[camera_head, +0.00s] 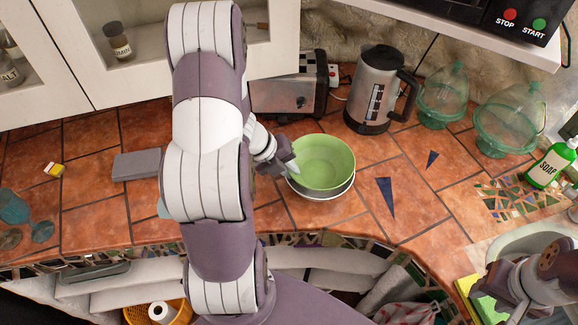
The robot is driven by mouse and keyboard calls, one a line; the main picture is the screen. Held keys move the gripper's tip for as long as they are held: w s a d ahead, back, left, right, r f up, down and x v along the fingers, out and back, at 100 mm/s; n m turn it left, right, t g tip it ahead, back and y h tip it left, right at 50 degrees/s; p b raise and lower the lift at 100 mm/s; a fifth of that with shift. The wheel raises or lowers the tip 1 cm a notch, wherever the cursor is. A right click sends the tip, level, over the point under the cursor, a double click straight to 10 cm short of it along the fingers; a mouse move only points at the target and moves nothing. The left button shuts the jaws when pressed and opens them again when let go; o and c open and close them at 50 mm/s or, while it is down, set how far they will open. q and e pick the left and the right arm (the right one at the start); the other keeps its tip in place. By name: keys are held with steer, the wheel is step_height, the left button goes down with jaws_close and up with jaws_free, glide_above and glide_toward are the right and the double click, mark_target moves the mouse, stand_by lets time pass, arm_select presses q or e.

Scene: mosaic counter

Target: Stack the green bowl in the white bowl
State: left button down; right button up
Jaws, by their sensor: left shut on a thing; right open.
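The green bowl (325,160) is upright near the middle of the counter. The white bowl (325,194) is directly beneath it, and only its front rim and side show. The green bowl sits in or just above the white bowl; I cannot tell whether it rests fully on it. My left gripper (289,168) is shut on the green bowl's left rim. My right gripper (503,292) is at the lower right, open and away from both bowls.
A toaster (288,96) and a kettle (374,90) stand behind the bowls. Green glass domes (440,98) and a soap bottle (551,163) are to the right. A grey block (137,164) and blue glasses (18,208) lie left. Counter right of the bowls is mostly clear.

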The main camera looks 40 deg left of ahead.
arm_select(q)
steer(key=shift+w+f, duration=0.1)
steer(key=shift+f, duration=0.05)
steer(key=c, duration=1.5)
jaws_free()
steer(key=shift+a+r+p, duration=0.15)
steer(key=shift+r+p, duration=0.6)
steer(key=shift+r, duration=0.45)
steer(key=p+v, duration=0.2)
steer(key=v, duration=0.8)
steer(key=w+d+r+n+t+y, duration=0.1)
steer(key=w+d+r+n+y, duration=0.15)
steer(key=n, duration=0.45)
steer(key=w+d+r+n+t+y, duration=0.1)
steer(key=w+n+y, duration=0.25)
steer(key=n, duration=0.35)
steer(key=s+d+n+g, duration=0.1)
steer(key=s+d+n, duration=0.2)
steer(key=d+n, duration=0.1)
steer(key=s+d+n+g+h, duration=0.1)
steer(key=s+d+n+g, duration=0.1)
steer(key=s+d+n, duration=0.1)
steer(key=s+d+f+n+g, duration=0.1)
steer(key=s+d+n+g, duration=0.1)
steer(key=s+d+n, duration=0.2)
steer(key=shift+d+n+h, duration=0.4)
steer(key=shift+d+n, duration=0.2)
steer(key=shift+d, duration=0.05)
